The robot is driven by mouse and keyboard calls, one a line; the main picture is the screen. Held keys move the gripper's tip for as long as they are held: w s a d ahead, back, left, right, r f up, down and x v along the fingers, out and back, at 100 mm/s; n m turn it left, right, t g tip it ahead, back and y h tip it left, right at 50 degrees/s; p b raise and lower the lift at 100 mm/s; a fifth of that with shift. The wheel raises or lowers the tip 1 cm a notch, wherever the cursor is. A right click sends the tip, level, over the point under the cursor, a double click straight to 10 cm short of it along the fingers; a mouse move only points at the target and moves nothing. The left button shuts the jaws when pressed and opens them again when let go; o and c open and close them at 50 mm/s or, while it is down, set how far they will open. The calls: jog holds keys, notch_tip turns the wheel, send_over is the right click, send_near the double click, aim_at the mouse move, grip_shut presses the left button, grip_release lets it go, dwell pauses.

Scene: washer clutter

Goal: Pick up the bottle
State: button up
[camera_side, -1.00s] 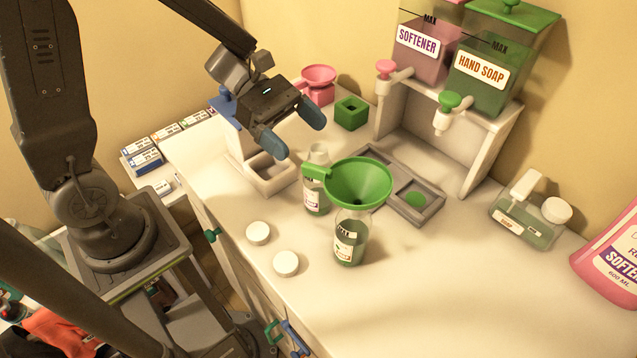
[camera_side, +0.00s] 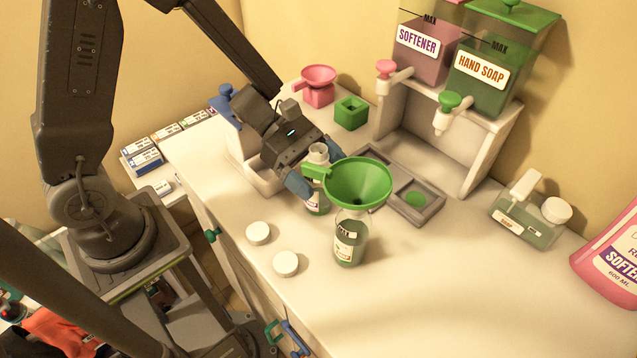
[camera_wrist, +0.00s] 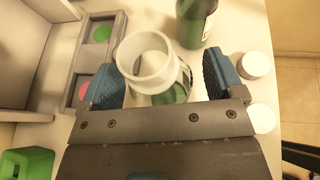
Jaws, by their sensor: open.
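A small clear bottle with a white neck and greenish contents (camera_side: 317,200) stands upright on the counter; its open white neck (camera_wrist: 148,62) shows in the wrist view. My gripper (camera_side: 318,188) is open, with its blue fingers (camera_wrist: 160,82) on either side of this bottle, and gaps show beside the neck. A second bottle with green liquid (camera_side: 350,240) stands just in front of it, with a green funnel (camera_side: 359,183) on top. In the wrist view this second bottle (camera_wrist: 195,22) is beyond the fingers. The funnel's handle partly covers the first bottle in the side view.
Two white caps (camera_side: 258,233) lie to the left of the bottles. A grey tray (camera_side: 418,202) with coloured spots lies behind, below the softener and hand soap dispensers (camera_side: 482,70). A green block (camera_side: 351,113) and pink funnel (camera_side: 318,80) stand at the back.

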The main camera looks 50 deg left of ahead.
jog(key=shift+c, duration=0.5)
jog(key=c, duration=0.9)
jog(key=shift+c, duration=0.2)
